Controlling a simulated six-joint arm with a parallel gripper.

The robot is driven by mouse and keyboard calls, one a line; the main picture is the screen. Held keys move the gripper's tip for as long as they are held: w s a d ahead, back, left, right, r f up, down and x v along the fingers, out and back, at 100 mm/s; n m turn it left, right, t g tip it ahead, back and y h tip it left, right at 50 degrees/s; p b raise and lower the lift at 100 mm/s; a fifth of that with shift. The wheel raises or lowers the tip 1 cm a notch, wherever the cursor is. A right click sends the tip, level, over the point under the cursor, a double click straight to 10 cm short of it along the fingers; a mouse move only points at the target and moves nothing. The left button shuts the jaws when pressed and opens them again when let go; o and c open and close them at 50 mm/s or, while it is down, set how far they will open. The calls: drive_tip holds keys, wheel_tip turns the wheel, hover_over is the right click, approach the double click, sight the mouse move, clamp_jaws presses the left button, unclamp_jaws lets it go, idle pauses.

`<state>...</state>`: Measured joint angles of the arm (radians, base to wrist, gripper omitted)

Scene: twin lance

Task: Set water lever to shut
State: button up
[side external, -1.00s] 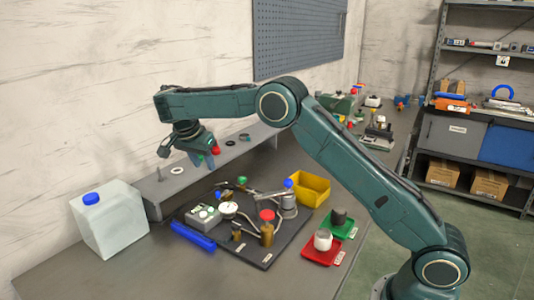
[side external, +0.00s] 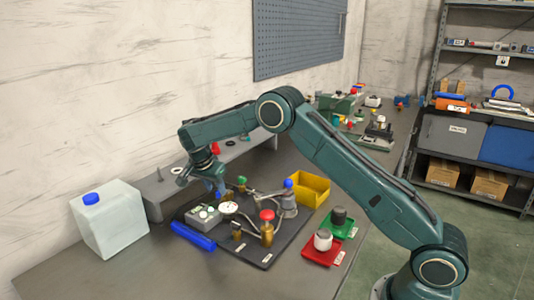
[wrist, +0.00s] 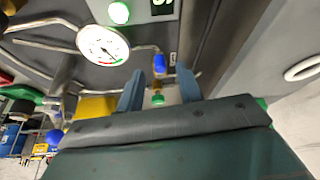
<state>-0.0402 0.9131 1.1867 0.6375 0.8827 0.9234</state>
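My gripper (side external: 220,190) hangs over the back of the dark valve board (side external: 273,247), pointing down. In the wrist view its two blue-grey fingers (wrist: 160,92) are apart with nothing held. A small brass fitting with a blue handle (wrist: 160,63) and a green knob (wrist: 157,99) shows between and beyond the fingertips; contact cannot be told. The green knob also shows in the side view (side external: 242,181). A round white gauge (side external: 228,208) is in front; it also shows in the wrist view (wrist: 103,45). No readable label tells which handle is the water lever.
A red-topped brass valve (side external: 267,228) and a blue-topped grey cylinder (side external: 289,200) stand on the board. A control box (side external: 203,217), white jug (side external: 110,220), yellow bin (side external: 312,190), red tray (side external: 320,256) and green tray (side external: 342,230) are around. A raised ledge (side external: 160,193) runs behind.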

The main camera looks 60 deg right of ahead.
drive_tip(key=shift+x, duration=1.15)
clamp_jaws()
